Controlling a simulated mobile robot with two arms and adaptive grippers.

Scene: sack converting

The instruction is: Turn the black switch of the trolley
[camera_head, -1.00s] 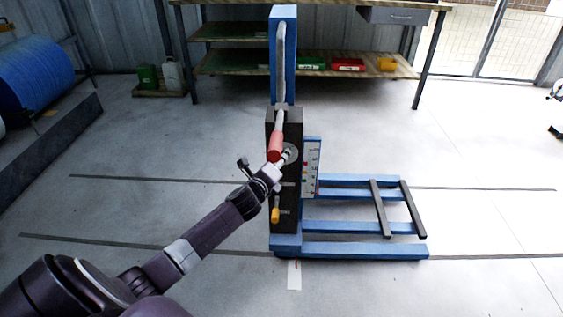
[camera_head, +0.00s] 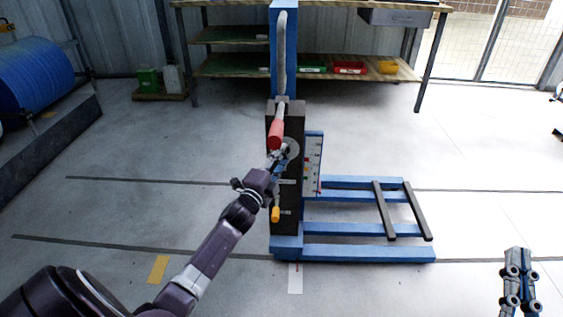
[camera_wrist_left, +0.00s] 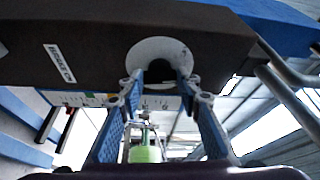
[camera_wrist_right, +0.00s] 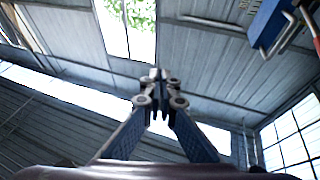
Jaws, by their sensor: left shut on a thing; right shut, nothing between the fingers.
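The blue trolley (camera_head: 365,254) stands in the middle of the head view, with a dark box (camera_head: 286,230) on its upright mast. A pale round dial (camera_head: 292,148) is on the box. In the left wrist view the black switch (camera_wrist_left: 163,67) sits in the middle of this dial. My left gripper (camera_head: 277,158) is at the dial; in its wrist view its fingers (camera_wrist_left: 159,88) are around the switch and shut on it. The fingertips partly hide it. My right gripper (camera_head: 517,255) is shut and empty at the lower right, away from the trolley; its fingers touch (camera_wrist_right: 158,85).
A red grip (camera_head: 275,135) is just above my left gripper, and a yellow handle (camera_head: 275,214) is below it. A scale panel (camera_head: 313,165) stands beside the box. A workbench (camera_head: 225,69) with bins is behind.

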